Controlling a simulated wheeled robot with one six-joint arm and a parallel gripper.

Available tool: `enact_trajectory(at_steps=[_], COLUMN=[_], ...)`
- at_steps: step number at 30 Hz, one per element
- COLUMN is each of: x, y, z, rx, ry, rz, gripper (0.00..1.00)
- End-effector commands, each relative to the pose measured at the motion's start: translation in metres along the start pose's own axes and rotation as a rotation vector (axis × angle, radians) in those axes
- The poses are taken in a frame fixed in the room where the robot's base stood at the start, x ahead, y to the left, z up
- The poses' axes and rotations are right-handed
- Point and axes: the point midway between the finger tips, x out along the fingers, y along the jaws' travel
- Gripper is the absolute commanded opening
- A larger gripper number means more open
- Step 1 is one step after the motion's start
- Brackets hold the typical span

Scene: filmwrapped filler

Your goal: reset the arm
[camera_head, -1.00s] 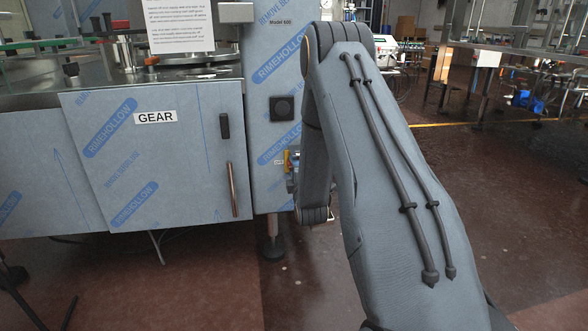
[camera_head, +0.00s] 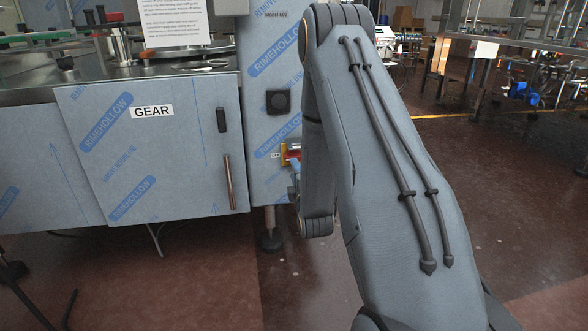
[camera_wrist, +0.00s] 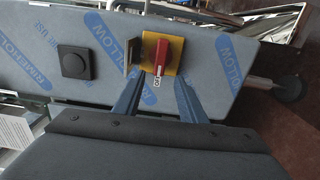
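My arm (camera_head: 385,150) reaches forward, bent at the elbow, in the head view, and hides most of my gripper there. In the wrist view my gripper (camera_wrist: 157,88) has its two blue fingers spread apart, with nothing between them that it grips. A red rotary switch handle (camera_wrist: 161,56) on a yellow plate (camera_wrist: 174,52) lies just beyond the fingertips, on the film-wrapped machine panel. The switch also shows beside my arm in the head view (camera_head: 290,153). Whether a finger touches the switch or its plate, I cannot tell.
The film-wrapped machine fills the left, with a GEAR door (camera_head: 150,150), a vertical handle (camera_head: 229,182) and a black knob (camera_head: 278,102). A metal bracket (camera_wrist: 132,56) stands out beside the switch. Open brown floor (camera_head: 500,190) lies to the right, with tables further back.

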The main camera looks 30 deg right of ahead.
Motion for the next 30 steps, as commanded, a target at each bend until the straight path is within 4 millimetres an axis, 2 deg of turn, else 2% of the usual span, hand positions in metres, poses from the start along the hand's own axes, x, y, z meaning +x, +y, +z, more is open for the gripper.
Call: enact_trajectory(at_steps=[13, 16, 20, 23, 26, 30], x=[0.0, 0.002, 0.003, -0.005, -0.023, -0.063], y=[0.0, 0.004, 0.014, 0.024, 0.032, 0.043], z=[-0.001, -0.009, -0.037, -0.069, -0.1, -0.14], rx=[0.002, 0.028, 0.129, 0.247, 0.366, 0.516], ry=[0.001, 0.012, 0.043, 0.062, 0.064, 0.034], rz=[-0.001, -0.025, -0.127, -0.257, -0.401, -0.604], gripper=[0.38, 0.38, 0.38, 0.38, 0.38, 0.38])
